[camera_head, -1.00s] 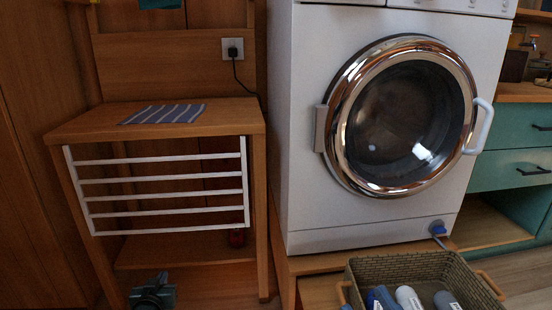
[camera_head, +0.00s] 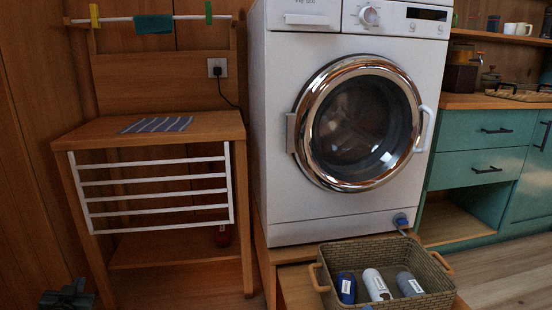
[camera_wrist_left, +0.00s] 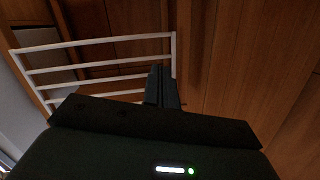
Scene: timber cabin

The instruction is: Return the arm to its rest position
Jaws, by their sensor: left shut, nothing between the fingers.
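My left gripper (camera_head: 68,296) is at the bottom left of the head view, low in front of the wooden table's left leg. It is dark, shut and empty. In the left wrist view its fingers (camera_wrist_left: 161,88) are together, with the white drying rack beyond them. Nothing is held and the fingers appear clear of the rack. My right gripper is in neither view.
A wooden table (camera_head: 100,131) with a striped cloth (camera_head: 157,125) and a white rack (camera_head: 155,180) stands at left. A white washing machine (camera_head: 275,180), door closed, is in the middle. A wicker basket (camera_head: 415,300) holds bottles. Teal cabinets (camera_head: 470,165) stand at right.

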